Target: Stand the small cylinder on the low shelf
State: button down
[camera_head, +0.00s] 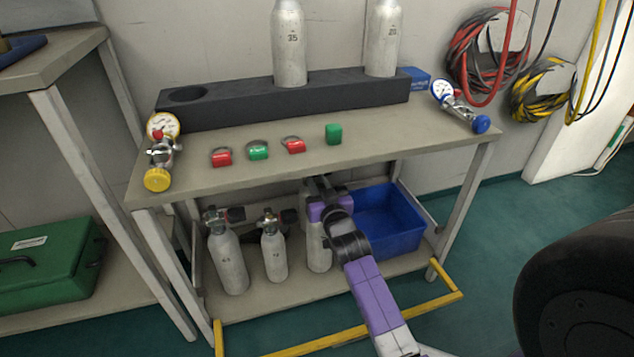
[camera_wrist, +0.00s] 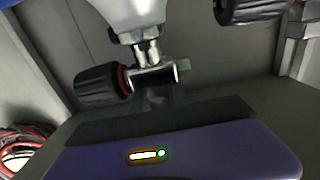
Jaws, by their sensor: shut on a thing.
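A pale grey cylinder (camera_head: 318,250) is upright at the low shelf (camera_head: 245,305), right of two other standing cylinders. Its base is at or very near the shelf board; I cannot tell whether it touches. My gripper (camera_head: 325,190) is shut on its valve end, and my purple wrist hides part of its top and right side. In the wrist view the cylinder's white shoulder (camera_wrist: 130,12) is at the top, with the metal valve and black knob (camera_wrist: 100,86) beneath it, close against the gripper (camera_wrist: 165,100).
Cylinders (camera_head: 228,262) and (camera_head: 273,253) stand close on the left. A blue bin (camera_head: 400,222) is right of the held cylinder. The bench top (camera_head: 380,140) is above, with small red and green tags. A yellow rail (camera_head: 335,340) runs in front.

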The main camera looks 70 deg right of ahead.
jog(key=c, duration=1.3)
grip_release()
